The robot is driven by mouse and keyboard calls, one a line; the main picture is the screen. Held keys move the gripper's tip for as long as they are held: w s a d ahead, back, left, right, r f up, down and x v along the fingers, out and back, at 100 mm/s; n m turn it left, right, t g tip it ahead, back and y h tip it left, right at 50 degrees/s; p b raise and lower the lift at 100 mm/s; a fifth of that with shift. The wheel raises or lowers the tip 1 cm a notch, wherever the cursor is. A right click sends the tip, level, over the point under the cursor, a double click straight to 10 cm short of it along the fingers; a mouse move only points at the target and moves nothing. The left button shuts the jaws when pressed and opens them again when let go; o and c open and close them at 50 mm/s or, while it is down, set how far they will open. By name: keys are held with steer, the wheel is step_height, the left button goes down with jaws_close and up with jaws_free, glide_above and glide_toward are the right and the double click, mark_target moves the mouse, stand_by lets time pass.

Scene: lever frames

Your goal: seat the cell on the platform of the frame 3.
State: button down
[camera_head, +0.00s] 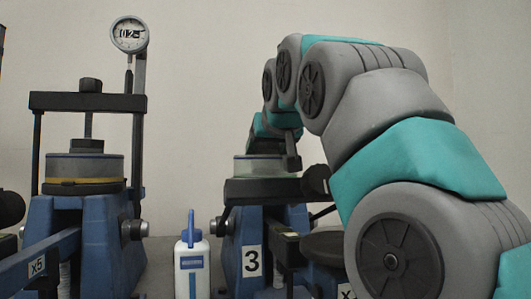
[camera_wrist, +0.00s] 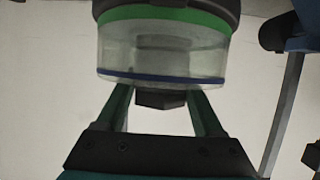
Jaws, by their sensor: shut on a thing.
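The cell is a clear cylinder with a green band and a thin blue rim, large in the wrist view (camera_wrist: 160,55). In the head view, the cell (camera_head: 262,167) is right above the dark block of frame 3 (camera_head: 252,262), the blue frame marked "3". It looks upright. I see no clear gap beneath it, but cannot tell whether it rests there. My gripper (camera_wrist: 160,100) is shut on the cell's dark top knob; in the head view my gripper (camera_head: 265,146) is partly hidden by my arm.
To the left, a blue frame (camera_head: 95,240) holds another cell (camera_head: 85,165) with a yellow band, under a dark crossbar and a dial gauge (camera_head: 130,34). A white bottle with a blue nozzle (camera_head: 192,265) stands between the frames. My arm covers the right side.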

steer(key=shift+r, duration=0.15)
jaws_free()
steer(key=shift+s, duration=0.1)
